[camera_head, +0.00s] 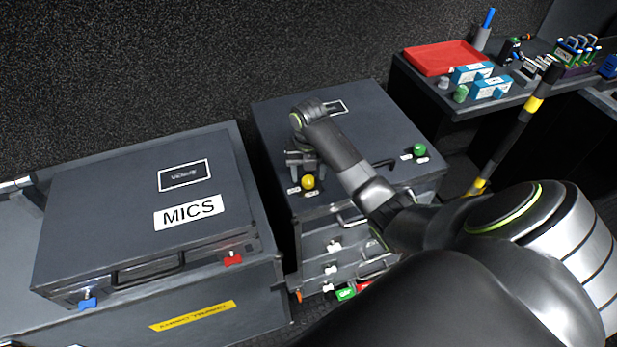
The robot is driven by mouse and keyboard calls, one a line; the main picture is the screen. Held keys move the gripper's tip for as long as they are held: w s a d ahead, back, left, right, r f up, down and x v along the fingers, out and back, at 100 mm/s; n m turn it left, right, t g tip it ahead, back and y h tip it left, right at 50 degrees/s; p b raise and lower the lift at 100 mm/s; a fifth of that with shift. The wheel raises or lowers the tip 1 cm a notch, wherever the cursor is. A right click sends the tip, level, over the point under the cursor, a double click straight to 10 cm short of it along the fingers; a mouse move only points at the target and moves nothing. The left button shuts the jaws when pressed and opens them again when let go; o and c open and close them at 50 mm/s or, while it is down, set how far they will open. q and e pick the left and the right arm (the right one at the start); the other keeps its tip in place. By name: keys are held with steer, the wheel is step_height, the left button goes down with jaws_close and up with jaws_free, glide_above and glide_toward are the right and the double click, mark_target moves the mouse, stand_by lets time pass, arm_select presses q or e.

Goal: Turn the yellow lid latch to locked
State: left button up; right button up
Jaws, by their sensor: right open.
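The yellow lid latch (308,182) is a round knob at the front left of the dark case lid (375,125). Small white labels sit on both sides below it; their text is too small to read, and I cannot tell which way the latch is turned. My right gripper (302,166) points down just behind and above the yellow latch, open and holding nothing that I can see. I cannot tell if it touches the latch. A green latch (419,149) with similar labels sits at the lid's front right. My left gripper is not in view.
A closed MICS case (110,225) with blue and red latches stands to the left. Drawers with white knobs (334,246) are below the lid. A bench with a red tray (443,57) and a yellow-black pole (515,130) stand right. My right arm crosses the lid.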

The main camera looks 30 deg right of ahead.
steer(key=shift+f, duration=0.9)
steer(key=shift+c, duration=0.4)
steer(key=c, duration=0.9)
steer(key=shift+r+m+p, duration=0.25)
steer(key=shift+m+p, duration=0.55)
steer(key=shift+p, duration=0.4)
steer(key=m+p, duration=0.2)
steer(key=shift+m+p, duration=0.3)
steer(key=shift+p, duration=0.05)
steer(key=m+p, duration=0.3)
steer(key=shift+m, duration=0.3)
steer(key=m+p, duration=0.3)
steer(key=m, duration=0.1)
steer(key=m+p, duration=0.2)
steer(key=m, duration=0.2)
steer(key=shift+f+m, duration=0.15)
steer(key=shift+m, duration=0.45)
